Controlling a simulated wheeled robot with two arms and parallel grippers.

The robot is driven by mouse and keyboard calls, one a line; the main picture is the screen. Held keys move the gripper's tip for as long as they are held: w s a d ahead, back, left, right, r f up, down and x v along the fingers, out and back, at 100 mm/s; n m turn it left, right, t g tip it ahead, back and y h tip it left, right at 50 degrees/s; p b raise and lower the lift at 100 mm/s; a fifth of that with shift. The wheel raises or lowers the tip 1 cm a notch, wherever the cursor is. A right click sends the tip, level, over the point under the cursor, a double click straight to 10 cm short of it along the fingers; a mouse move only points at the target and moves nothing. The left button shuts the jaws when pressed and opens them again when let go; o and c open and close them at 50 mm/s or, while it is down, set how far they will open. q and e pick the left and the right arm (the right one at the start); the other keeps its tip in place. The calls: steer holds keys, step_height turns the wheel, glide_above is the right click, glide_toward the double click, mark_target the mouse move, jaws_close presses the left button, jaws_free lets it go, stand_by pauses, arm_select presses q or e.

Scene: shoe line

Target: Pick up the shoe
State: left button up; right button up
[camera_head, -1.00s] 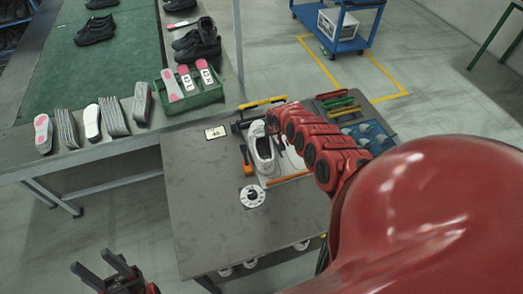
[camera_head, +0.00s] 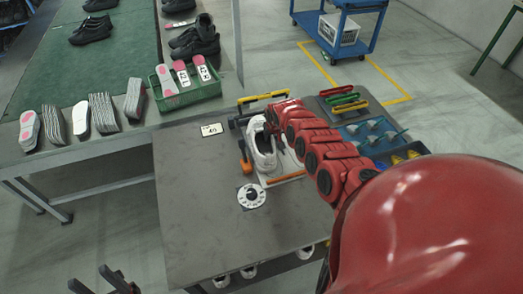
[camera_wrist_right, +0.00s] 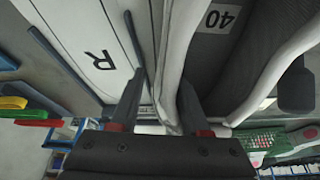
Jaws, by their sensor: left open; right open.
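The white shoe (camera_head: 262,155) stands on the fixture at the right side of the grey table. In the right wrist view its white side wall (camera_wrist_right: 177,50) is close up, with the grey inside and a "40" label beyond it. My right gripper (camera_wrist_right: 158,100) is open, one finger on each side of that wall; contact cannot be told. In the head view my red right arm hides this gripper. My left gripper (camera_head: 104,278) is open and empty at the bottom left, beside the table and away from the shoe.
A white panel marked "R" (camera_wrist_right: 95,50) lies beside the shoe. A white dial (camera_head: 251,196) and "40" card (camera_head: 212,129) lie on the table (camera_head: 200,230). A green crate of insoles (camera_head: 188,98) stands behind. The table's front is clear.

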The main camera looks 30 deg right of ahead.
steer(key=shift+f, duration=0.1)
jaws_close()
stand_by(1.4)
